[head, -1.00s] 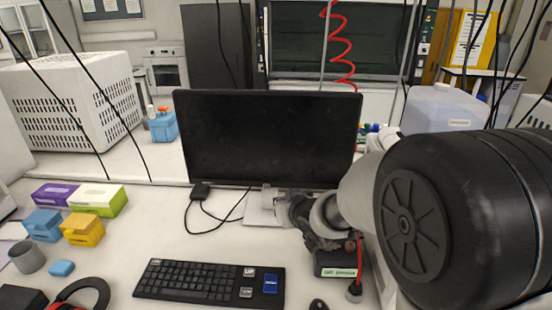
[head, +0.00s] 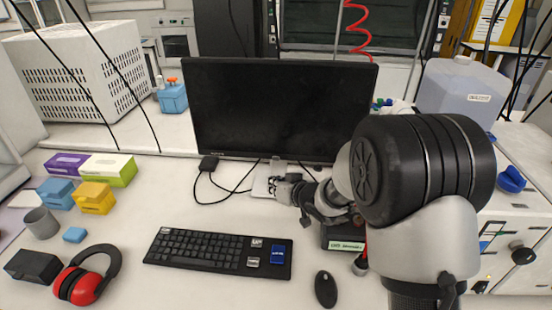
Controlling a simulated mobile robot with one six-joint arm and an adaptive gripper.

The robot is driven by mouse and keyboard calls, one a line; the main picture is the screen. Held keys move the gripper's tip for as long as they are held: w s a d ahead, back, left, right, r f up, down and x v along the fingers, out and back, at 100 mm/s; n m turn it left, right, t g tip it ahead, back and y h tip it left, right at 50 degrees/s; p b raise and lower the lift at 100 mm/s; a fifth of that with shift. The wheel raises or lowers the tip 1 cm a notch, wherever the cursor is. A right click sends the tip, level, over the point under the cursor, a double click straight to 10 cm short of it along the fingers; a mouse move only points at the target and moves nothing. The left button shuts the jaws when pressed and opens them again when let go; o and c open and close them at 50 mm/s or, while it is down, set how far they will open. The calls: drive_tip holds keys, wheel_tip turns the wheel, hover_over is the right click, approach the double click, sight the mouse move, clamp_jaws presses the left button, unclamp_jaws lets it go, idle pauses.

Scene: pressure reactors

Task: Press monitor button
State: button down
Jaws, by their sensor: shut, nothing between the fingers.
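The monitor (head: 280,112) stands at the back of the bench with a black, dark screen. No button can be made out on its frame at this size. My gripper (head: 276,187) is shut and empty, just below the monitor's lower edge and in front of its pale stand (head: 262,186). It reaches in from the right and points left. Whether it touches the monitor or stand, I cannot tell. My arm hides the monitor's lower right corner.
A black keyboard (head: 218,251) and mouse (head: 325,289) lie in front. A dark box with a green label (head: 345,245) sits under my wrist. Red ear muffs (head: 87,276), colored boxes (head: 95,198) and a grey cup (head: 41,223) are at left. A cable (head: 212,190) hangs beside the stand.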

sight(276, 159)
drive_tip(key=w+p, duration=0.3)
drive_tip(key=w, duration=0.4)
drive_tip(key=shift+d+p, duration=0.15)
drive_tip(key=shift+p, duration=0.2)
drive_tip(key=shift+w, duration=0.1)
drive_tip(key=shift+w, duration=0.1)
idle(0.9)
drive_tip(key=shift+w+p, duration=0.35)
drive_tip(key=shift+p, duration=0.15)
drive_tip(key=shift+w+p, duration=0.35)
drive_tip(key=shift+p, duration=0.05)
idle(0.5)
drive_tip(key=shift+s, duration=0.8)
